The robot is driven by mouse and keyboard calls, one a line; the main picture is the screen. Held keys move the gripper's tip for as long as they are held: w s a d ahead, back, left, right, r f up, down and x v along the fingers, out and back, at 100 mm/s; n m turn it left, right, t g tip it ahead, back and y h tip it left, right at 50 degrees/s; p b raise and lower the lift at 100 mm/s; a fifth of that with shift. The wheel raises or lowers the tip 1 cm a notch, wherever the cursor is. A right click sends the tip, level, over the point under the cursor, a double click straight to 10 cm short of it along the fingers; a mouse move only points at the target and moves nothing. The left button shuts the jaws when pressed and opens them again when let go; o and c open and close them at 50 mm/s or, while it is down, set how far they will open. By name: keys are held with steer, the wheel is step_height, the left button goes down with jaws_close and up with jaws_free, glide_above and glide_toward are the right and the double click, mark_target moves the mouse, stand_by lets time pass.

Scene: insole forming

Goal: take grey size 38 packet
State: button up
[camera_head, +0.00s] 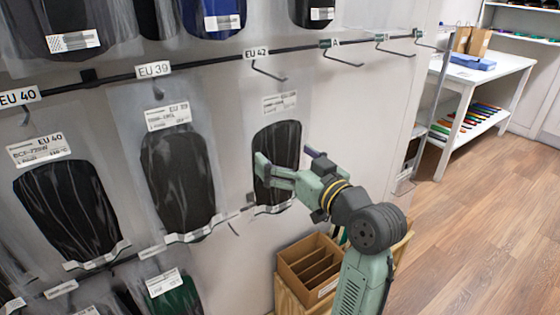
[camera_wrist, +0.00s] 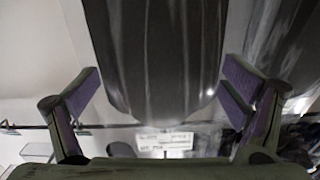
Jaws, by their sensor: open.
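A dark grey insole packet (camera_head: 277,140) in a clear bag hangs on the wall at the right of its row. The size on its white label (camera_head: 280,103) is too small to read surely, so I cannot tell if it is size 38. My gripper (camera_head: 288,160) is in front of this packet, its fingers spread to either side and partly covering it. In the wrist view, a dark packet (camera_wrist: 160,45) stands between the open fingers of my gripper (camera_wrist: 160,75); a white label (camera_wrist: 165,140) shows below it. I cannot tell whether the fingers touch it.
An EU 39 packet (camera_head: 180,165) hangs to the left, and an EU 40 packet (camera_head: 70,205) farther left. A blue packet (camera_head: 212,15) hangs above. Empty hooks (camera_head: 345,60) line the upper rail. A wooden divided box (camera_head: 310,268) stands below. A white table (camera_head: 480,75) is far right.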

steer(key=c, duration=1.3)
steer(key=shift+o, duration=0.2)
